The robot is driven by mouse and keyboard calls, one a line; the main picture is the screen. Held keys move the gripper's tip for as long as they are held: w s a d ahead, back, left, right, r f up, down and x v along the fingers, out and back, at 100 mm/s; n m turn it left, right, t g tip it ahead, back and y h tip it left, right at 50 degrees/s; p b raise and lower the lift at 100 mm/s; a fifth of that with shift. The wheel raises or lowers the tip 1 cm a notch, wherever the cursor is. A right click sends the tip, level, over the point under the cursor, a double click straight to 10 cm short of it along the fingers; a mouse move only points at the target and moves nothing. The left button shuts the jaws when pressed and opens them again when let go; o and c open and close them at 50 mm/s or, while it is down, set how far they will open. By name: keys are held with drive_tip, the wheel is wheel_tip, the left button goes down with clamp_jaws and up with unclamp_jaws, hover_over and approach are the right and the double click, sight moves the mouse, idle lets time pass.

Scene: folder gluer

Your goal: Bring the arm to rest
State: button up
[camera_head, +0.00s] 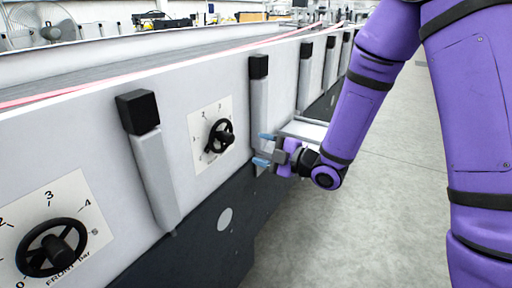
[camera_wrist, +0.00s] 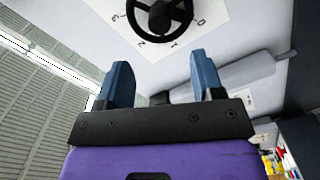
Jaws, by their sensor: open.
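My gripper (camera_head: 264,150) is at the end of my purple arm, close to the machine's pale side panel. Its two blue fingers stand apart with nothing between them. In the wrist view, my gripper (camera_wrist: 163,80) shows its open fingers pointing toward a black handwheel (camera_wrist: 160,17) on a numbered white plate. In the head view, a black handwheel (camera_head: 220,136) on its plate is to the left of the gripper, with a gap between them.
Another handwheel (camera_head: 51,248) on a numbered dial is at the lower left. Black-capped posts (camera_head: 155,165) stand out from the panel, one (camera_head: 259,100) just by the gripper. A pale shelf (camera_head: 303,130) lies behind the gripper. Grey floor (camera_head: 400,220) is clear at the right.

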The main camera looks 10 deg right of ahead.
drive_tip(key=s+d+r+m+h, duration=0.2)
drive_tip(key=d+r+m+h, duration=0.4)
drive_tip(key=d, duration=0.2)
drive_tip(key=s+d+r+m+h, duration=0.3)
drive_tip(key=d+r+m+h, duration=0.3)
drive_tip(key=d, duration=0.2)
drive_tip(key=s+d+r+m+g, duration=0.1)
drive_tip(key=s+m+g, duration=0.1)
drive_tip(key=s, duration=0.5)
drive_tip(key=s+d+r+m+g+h, duration=0.1)
drive_tip(key=s+d+r+m+g, duration=0.1)
drive_tip(key=s+m, duration=0.3)
drive_tip(key=s+d+r+m+g+h, duration=0.1)
drive_tip(key=s+m, duration=0.3)
drive_tip(key=s, duration=0.7)
drive_tip(key=shift+s+d+r+g, duration=0.2)
drive_tip(key=shift+d+r+g, duration=0.2)
drive_tip(key=shift+d, duration=0.15)
